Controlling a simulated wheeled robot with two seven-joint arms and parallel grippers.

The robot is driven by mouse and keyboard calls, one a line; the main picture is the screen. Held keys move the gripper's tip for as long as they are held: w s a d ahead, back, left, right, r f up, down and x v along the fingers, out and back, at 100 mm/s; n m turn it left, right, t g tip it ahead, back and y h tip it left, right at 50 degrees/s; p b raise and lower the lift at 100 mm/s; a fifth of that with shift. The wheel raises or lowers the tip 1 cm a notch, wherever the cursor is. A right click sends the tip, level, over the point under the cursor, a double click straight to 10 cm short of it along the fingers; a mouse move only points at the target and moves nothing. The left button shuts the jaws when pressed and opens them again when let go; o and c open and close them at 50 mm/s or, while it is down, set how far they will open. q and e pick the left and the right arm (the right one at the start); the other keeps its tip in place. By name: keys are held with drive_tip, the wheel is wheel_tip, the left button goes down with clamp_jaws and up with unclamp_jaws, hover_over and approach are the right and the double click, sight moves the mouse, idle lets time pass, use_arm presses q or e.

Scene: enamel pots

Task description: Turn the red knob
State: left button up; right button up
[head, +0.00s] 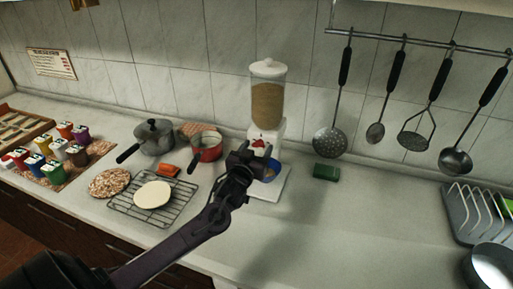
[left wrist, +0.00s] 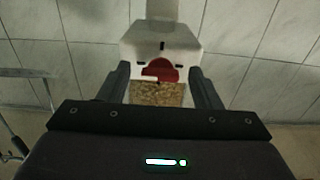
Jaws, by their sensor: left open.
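The red knob (head: 258,142) is on the front of a white dispenser (head: 268,68) with a clear hopper of brown grain. My left gripper (head: 252,158) is open in front of the dispenser, close to the knob and slightly below it in the head view. In the left wrist view, the knob (left wrist: 161,73) lies between the two spread fingers of the left gripper (left wrist: 162,78), with grain showing beside it. I cannot tell whether the fingers touch the knob. A blue bowl (head: 272,170) on the dispenser's base is partly hidden by the gripper. My right gripper is not in view.
A red pot (head: 207,147) and a grey pot (head: 155,136) stand left of the dispenser. A wire rack (head: 125,206) holds a pale disc. A green block (head: 326,172) lies to the right. Utensils hang on the wall. The front right counter is mostly clear.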

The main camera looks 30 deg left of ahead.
use_arm(q)
drive_tip(key=c, duration=1)
drive_tip(key=shift+m, duration=0.4)
drive_tip(key=m, duration=0.3)
drive_tip(key=shift+m+p, duration=0.35)
drive_tip(key=shift+m, duration=0.05)
drive_tip(key=m, duration=0.4)
drive_tip(key=shift+r+m+p, duration=0.1)
drive_tip(key=shift+m+p, duration=0.2)
drive_tip(key=m, duration=0.4)
drive_tip(key=shift+m+p, duration=0.4)
drive_tip(key=shift+m, duration=1.8)
